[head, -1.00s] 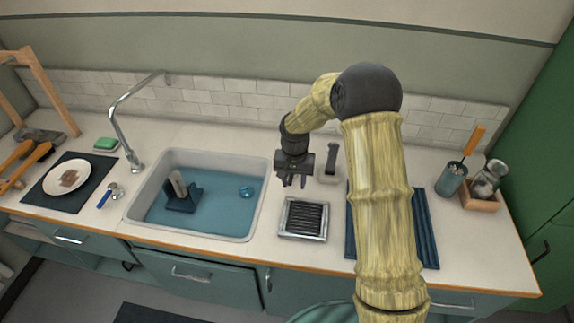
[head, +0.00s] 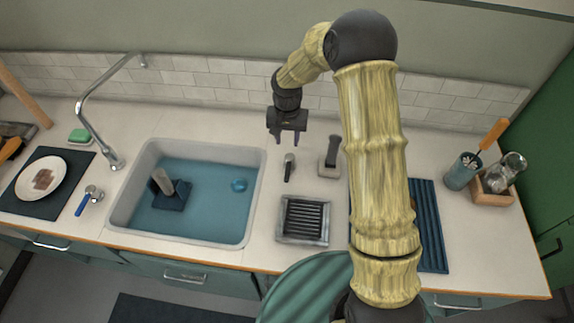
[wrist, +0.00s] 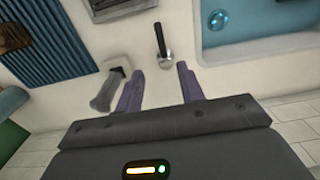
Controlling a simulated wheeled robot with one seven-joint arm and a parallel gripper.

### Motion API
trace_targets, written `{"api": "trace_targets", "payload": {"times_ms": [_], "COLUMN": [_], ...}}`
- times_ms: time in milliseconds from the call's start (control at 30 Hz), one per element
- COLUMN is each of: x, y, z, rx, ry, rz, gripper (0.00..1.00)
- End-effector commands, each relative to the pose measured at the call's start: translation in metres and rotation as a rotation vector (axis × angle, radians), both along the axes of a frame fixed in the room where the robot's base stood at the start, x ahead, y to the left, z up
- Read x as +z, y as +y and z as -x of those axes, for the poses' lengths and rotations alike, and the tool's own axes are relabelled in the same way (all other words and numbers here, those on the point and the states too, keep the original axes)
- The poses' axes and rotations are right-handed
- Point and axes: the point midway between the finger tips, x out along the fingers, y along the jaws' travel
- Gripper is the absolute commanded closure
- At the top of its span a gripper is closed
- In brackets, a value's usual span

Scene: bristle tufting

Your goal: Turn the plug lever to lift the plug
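The plug lever (head: 289,167) stands on the counter to the right of the sink, a short dark handle on a small silver base. It also shows in the wrist view (wrist: 160,40), ahead of my fingertips. My gripper (head: 287,139) is open and empty, behind and above the lever and apart from it; its two fingers are spread in the wrist view (wrist: 158,84). A round blue plug (head: 239,185) shows in the blue water of the sink (head: 258,190); I cannot tell whether it is raised.
A dark-handled tool on a pale base (head: 331,160) stands right of the lever, close to my gripper. A metal rack (head: 303,220) lies in front. A dark block (head: 171,195) sits in the sink. A blue ribbed mat (head: 430,225) lies to the right, partly behind my arm.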

Motion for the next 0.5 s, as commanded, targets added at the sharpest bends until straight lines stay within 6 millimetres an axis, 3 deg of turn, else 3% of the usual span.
{"api": "trace_targets", "payload": {"times_ms": [333,500], "x": [-0.003,-0.018], "y": [-0.001,-0.001], "z": [0.000,0.000], "rx": [-0.001,-0.001], "ry": [0.001,0.003], "rz": [0.000,0.001], "gripper": [0.62,0.62]}}
